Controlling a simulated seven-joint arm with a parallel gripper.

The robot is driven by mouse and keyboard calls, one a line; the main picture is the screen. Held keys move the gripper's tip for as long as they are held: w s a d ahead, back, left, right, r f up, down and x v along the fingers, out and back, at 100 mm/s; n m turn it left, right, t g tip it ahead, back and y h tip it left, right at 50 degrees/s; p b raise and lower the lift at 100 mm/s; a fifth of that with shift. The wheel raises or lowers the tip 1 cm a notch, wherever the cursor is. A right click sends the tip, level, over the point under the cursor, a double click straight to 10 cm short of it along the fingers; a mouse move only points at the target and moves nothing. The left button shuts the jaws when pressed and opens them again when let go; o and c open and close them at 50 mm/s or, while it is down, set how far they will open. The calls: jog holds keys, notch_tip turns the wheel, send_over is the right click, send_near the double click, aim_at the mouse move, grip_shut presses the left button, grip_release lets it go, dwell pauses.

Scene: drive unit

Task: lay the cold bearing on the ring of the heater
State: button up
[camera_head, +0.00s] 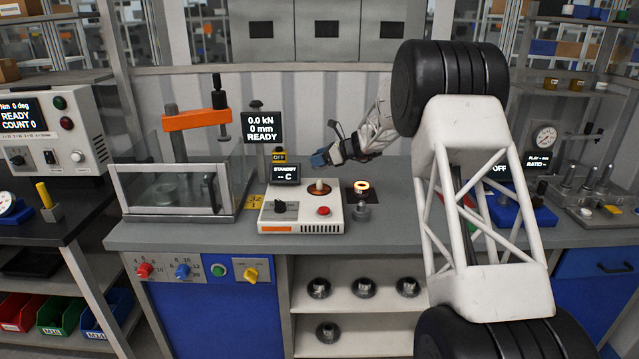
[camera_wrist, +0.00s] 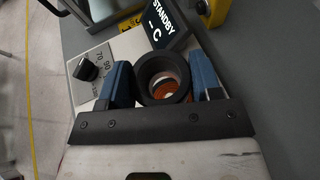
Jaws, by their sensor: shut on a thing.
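The heater (camera_head: 302,212) is a white box with a black knob, a red button and a display (camera_head: 285,174) reading STANDBY and -C. Its ring (camera_head: 320,188), orange-brown around a pale centre, is on the top. My gripper (camera_head: 324,157) is above and slightly behind the ring in the head view. In the wrist view, its blue fingers (camera_wrist: 163,84) are shut on the bearing (camera_wrist: 146,91), a dark thick ring. The heater (camera_wrist: 95,92) lies below, and an orange-brown area shows through the bore. I cannot make out the held bearing in the head view, nor its height above the ring.
A press (camera_head: 195,120) with a clear guard stands at left, and a display (camera_head: 261,128) reads READY behind. Several bearings (camera_head: 363,287) lie on shelves below. The bench front is clear.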

aim_at(320, 169)
jog(key=shift+f, duration=2.3)
jog(key=shift+f, duration=1.9)
jog(key=shift+f, duration=0.1)
jog(key=o, duration=1.1)
jog(key=v, duration=1.2)
